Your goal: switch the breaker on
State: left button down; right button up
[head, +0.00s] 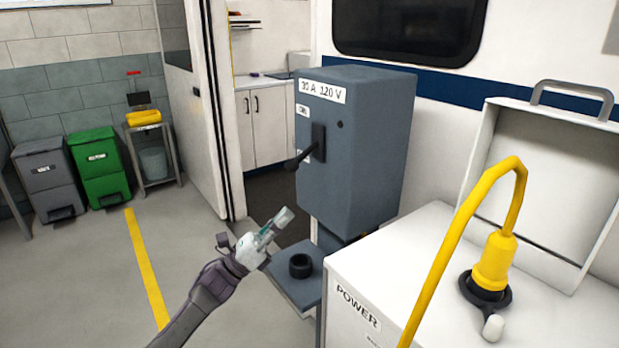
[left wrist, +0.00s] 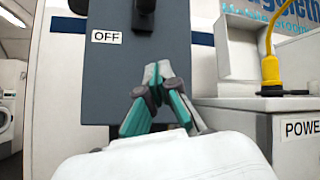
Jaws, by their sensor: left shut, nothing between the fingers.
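The breaker box (head: 365,150) is a blue-grey cabinet marked "30 A 120 V". Its black lever (head: 303,158) sticks out from a dark plate on the front and slants down, beside the lower label. The upper label (head: 303,110) seems to read ON. My right gripper is out of view.
A shelf (head: 288,280) with a black ring-shaped socket (head: 300,265) lies under the box, close to my left gripper. At right stands a white POWER cabinet (head: 385,270) with a yellow plug and cable (head: 492,262). Open floor lies at left.

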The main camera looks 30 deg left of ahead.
aim_at(304, 154)
pick_arm(q)
jog(key=p+x, duration=0.2)
jog(key=x, duration=0.3)
jog(key=p+x, duration=0.2)
jog(key=x, duration=0.3)
jog(key=shift+a+r, duration=0.1)
jog(key=shift+r, duration=0.3)
jog(key=s+a, duration=0.1)
jog(key=s+a+r+p, duration=0.1)
jog(key=shift+s+a+r, duration=0.1)
jog(key=shift+s+a, duration=0.1)
jog(key=shift+a, duration=0.15)
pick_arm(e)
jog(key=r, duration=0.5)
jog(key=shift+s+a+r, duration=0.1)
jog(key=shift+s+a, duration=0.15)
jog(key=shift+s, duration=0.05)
